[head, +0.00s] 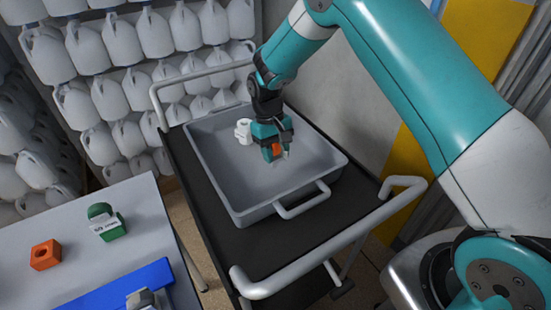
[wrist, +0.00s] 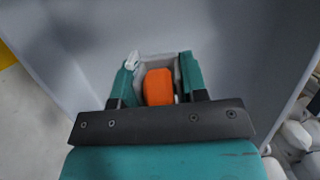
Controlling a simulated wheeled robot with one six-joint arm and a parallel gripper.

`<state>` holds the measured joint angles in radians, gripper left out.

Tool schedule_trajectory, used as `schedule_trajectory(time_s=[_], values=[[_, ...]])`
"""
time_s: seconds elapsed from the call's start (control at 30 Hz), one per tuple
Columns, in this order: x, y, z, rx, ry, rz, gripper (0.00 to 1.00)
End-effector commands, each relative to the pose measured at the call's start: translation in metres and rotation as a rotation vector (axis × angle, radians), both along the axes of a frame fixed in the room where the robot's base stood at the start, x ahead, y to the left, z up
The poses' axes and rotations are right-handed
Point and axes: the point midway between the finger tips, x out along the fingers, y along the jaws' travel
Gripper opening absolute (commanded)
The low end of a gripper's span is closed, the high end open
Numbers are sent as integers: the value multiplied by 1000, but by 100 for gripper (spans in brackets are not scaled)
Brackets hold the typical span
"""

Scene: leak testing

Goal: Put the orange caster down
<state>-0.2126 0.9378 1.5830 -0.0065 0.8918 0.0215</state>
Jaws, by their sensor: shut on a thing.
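My gripper (head: 275,154) is over the grey tray (head: 226,191) on the black cart. Its teal fingers are shut on the orange caster (head: 276,149), a small part with a grey-white piece beside the orange. In the wrist view the orange caster (wrist: 159,87) sits between the two fingers (wrist: 158,80), with the grey tray floor behind it. The gap between the caster and the tray floor is hard to judge. Part of the caster is hidden by the fingers.
A white part (head: 243,131) stands in the tray, left of my gripper. The cart (head: 270,240) has grey handles. A table (head: 60,230) at lower left holds an orange block (head: 45,255), a green-and-white part (head: 106,222) and a blue strip (head: 115,291). White jugs (head: 120,40) line the back.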

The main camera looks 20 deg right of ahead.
Motion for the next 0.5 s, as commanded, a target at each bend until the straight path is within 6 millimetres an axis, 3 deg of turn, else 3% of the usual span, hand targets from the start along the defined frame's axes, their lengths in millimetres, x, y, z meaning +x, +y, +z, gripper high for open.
schedule_trajectory(time_s=[0.23,0.5], values=[[-1,0,-33,-1,3,0,0],[0,0,-37,0,1,0,0]])
